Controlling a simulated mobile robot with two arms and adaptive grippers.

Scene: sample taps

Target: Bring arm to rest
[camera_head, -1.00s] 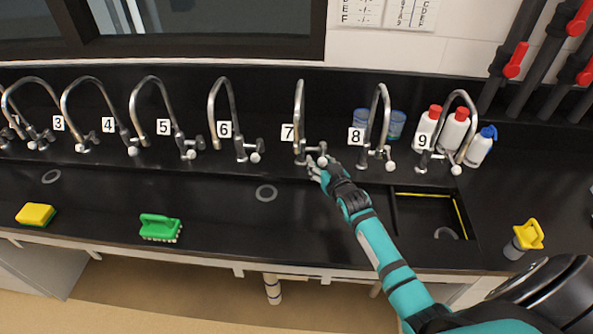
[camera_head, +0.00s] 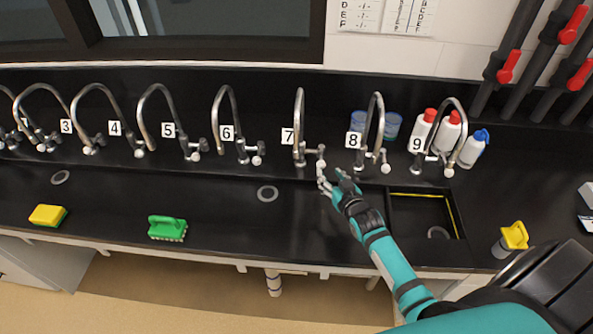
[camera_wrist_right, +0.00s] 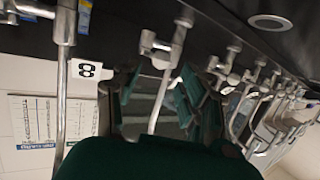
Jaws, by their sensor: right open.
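My right arm, teal and black, reaches in from the lower right in the head view. Its gripper (camera_head: 340,182) is open and empty, just in front of and slightly right of tap 7 (camera_head: 299,125), close to that tap's knob (camera_head: 321,164). I cannot tell from the head view whether a finger touches the knob. In the right wrist view the gripper's dark fingers (camera_wrist_right: 160,105) stand apart, with a tap showing between and behind them. The label 8 (camera_wrist_right: 85,70) is at the left there. My left gripper is not in view.
A row of curved taps, including tap 6 (camera_head: 228,120) and tap 8 (camera_head: 374,130), lines the black bench. A sink (camera_head: 389,215) opens right of the gripper.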

